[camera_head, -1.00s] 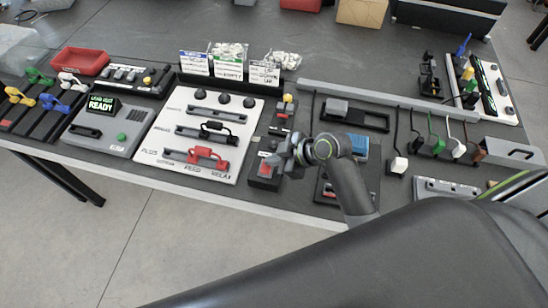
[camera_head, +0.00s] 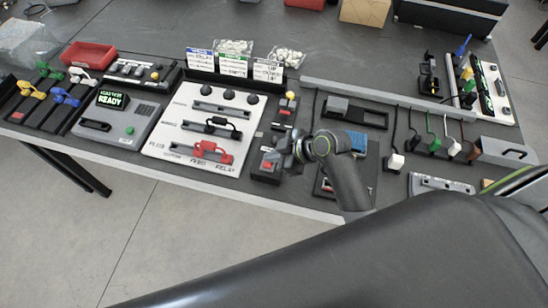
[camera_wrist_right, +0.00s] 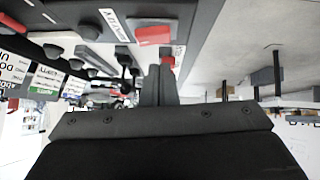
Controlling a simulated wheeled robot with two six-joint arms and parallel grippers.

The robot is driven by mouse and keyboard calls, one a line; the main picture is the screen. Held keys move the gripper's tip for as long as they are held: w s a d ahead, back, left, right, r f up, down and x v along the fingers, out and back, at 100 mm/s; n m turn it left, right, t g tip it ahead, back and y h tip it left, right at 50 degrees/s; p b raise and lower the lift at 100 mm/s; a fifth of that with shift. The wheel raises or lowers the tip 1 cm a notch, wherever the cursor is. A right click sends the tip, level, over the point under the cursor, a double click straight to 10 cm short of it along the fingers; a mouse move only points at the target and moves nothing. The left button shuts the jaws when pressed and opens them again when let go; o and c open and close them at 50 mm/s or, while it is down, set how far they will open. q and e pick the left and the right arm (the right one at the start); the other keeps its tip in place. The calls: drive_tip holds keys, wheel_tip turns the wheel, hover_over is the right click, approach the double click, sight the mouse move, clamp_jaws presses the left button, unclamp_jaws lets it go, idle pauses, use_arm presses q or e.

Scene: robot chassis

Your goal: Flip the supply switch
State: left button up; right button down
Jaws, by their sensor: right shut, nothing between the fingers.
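A red rocker switch (camera_head: 267,165) sits on a small black box near the front edge of the table; I take it for the supply switch. In the right wrist view the red switch (camera_wrist_right: 155,35) lies just beyond the fingertips, with a white label beside it. My right gripper (camera_head: 279,158) is shut and empty, just right of the switch. In the wrist view its fingers (camera_wrist_right: 161,72) are together. I cannot tell whether they touch the switch or which way it is tipped. My left gripper is not in view.
Left of the switch is a white panel (camera_head: 180,139) with sliders and a red handle (camera_head: 212,151). A console (camera_head: 108,125) reading READY stands farther left. Cables and plugs stand at the right.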

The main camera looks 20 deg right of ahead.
wheel_tip(320, 180, up, 2)
drive_tip(key=shift+s+r+p, duration=0.1)
drive_tip(key=shift+p, duration=0.4)
use_arm(q)
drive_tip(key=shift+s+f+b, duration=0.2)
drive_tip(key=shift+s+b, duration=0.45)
drive_tip(key=shift+b, duration=0.5)
use_arm(e)
drive_tip(key=s+v, duration=0.1)
drive_tip(key=v, duration=0.8)
drive_tip(key=shift+f, duration=0.25)
drive_tip(key=shift+d, duration=0.1)
